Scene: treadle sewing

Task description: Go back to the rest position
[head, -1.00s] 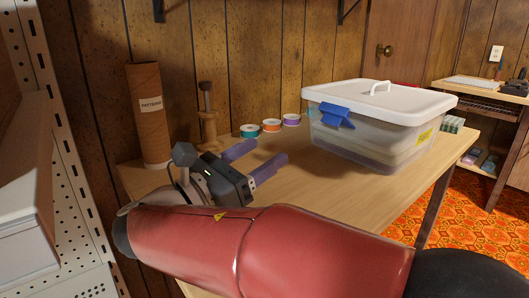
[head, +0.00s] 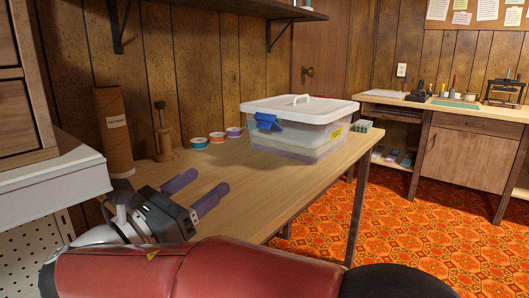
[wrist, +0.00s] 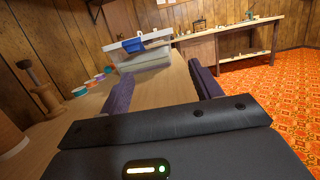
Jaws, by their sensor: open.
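My gripper (head: 196,190) is open and empty, at the lower left of the head view. Its two purple fingers point away from me toward the lidded bin, over or beside the near end of the wooden table (head: 262,200). In the wrist view the fingers (wrist: 160,88) are spread apart with nothing between them. My red arm crosses the bottom of the head view and hides part of the table's near end.
A clear bin with a white lid (head: 300,105) and blue latch stands on the table. Several thread spools (head: 216,137), a wooden spindle (head: 163,135) and a cardboard tube (head: 113,130) stand by the wall. A white shelf unit (head: 50,185) is close at left. Patterned floor at right is open.

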